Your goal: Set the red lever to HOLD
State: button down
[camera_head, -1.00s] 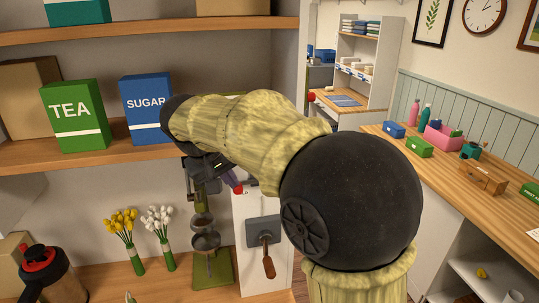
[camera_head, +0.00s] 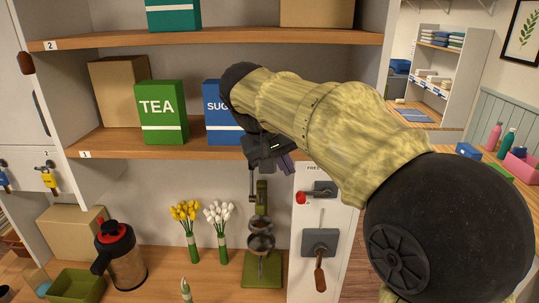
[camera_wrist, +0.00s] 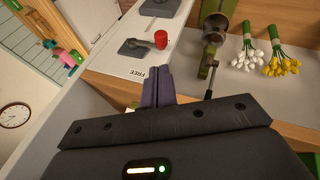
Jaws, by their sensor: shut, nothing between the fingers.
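The red lever (camera_head: 301,198) has a red knob on a short dark arm from a grey plate (camera_head: 322,189) on a white panel. Its knob points left in the head view, below a FREE label (camera_head: 313,168). No HOLD label can be read. In the wrist view the red knob (camera_wrist: 161,39) stands beyond my fingertips, near the FREE label (camera_wrist: 135,74). My gripper (camera_head: 287,167) is shut and empty, with purple fingers above and left of the knob, apart from it. The shut fingers also show in the wrist view (camera_wrist: 158,84).
A second grey plate with a brown handle (camera_head: 320,270) is below the lever. The shelf (camera_head: 190,142) holds TEA and SUGAR boxes beside my arm.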

jog(key=a+r, duration=0.1)
jog(key=s+a+r, duration=0.2)
jog(key=shift+a+r+b, duration=0.2)
jog(key=shift+r+b, duration=0.15)
jog(key=shift+f, duration=0.1)
jog(key=s+d+f+g+y+b, duration=0.1)
jog(key=d+f, duration=0.2)
jog(key=f, duration=0.6)
jog(key=d+f+y+b, duration=0.1)
jog(key=d+f, duration=0.2)
jog(key=f, duration=0.7)
jog(key=s+d+f+m+y+b, duration=0.1)
jog(key=s+d+f, duration=0.3)
jog(key=s+f, duration=0.2)
jog(key=s+d+f+m+y+b, duration=0.1)
jog(key=s+d+f, duration=0.3)
jog(key=f, duration=0.7)
jog(key=shift+s+f+g+b, duration=0.3)
jog(key=shift+s+b, duration=0.1)
jog(key=shift+s, duration=0.8)
jog(key=shift+d, duration=0.1)
